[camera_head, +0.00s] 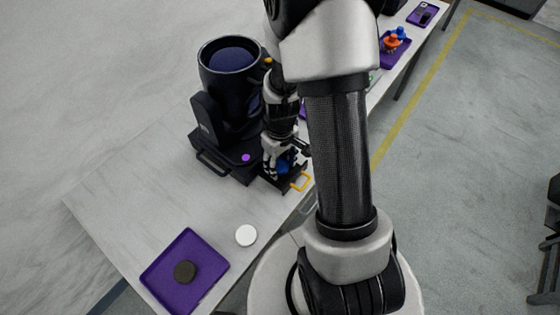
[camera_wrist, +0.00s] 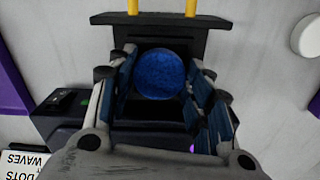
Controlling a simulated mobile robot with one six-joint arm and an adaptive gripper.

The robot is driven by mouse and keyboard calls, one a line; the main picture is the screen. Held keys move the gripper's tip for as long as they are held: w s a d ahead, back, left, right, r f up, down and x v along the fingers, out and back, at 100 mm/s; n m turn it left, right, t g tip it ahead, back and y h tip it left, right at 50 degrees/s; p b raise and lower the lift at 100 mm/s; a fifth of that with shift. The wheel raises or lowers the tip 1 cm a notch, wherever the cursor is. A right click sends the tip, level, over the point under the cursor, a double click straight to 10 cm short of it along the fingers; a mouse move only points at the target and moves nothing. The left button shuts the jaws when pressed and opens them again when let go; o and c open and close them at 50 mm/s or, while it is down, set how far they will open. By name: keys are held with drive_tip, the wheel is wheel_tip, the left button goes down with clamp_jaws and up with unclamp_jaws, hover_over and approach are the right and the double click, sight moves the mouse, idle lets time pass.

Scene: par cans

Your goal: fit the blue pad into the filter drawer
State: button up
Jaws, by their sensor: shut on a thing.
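The blue pad (camera_wrist: 160,73) is a round, textured disc between the two fingers of my gripper (camera_wrist: 160,88) in the wrist view. The fingers are shut on it. In the head view my gripper (camera_head: 281,163) is low over the pulled-out filter drawer (camera_head: 286,184), and a bit of the blue pad (camera_head: 285,167) shows between its fingers. The drawer is black with a yellow handle (camera_head: 301,181) at its front; it also shows in the wrist view (camera_wrist: 160,25). I cannot tell whether the pad touches the drawer floor.
The black par can (camera_head: 230,80) stands on the table behind the drawer. A white disc (camera_head: 246,235) lies on the bare table. A purple tray (camera_head: 212,265) holds a dark disc (camera_head: 185,271). Another purple tray (camera_head: 399,50) with orange and blue items is farther back.

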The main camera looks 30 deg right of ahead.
drive_tip(key=shift+f, duration=0.4)
drive_tip(key=o, duration=0.8)
drive_tip(key=shift+r, duration=0.15)
wheel_tip(320, 180, up, 12)
drive_tip(key=shift+f, duration=0.1)
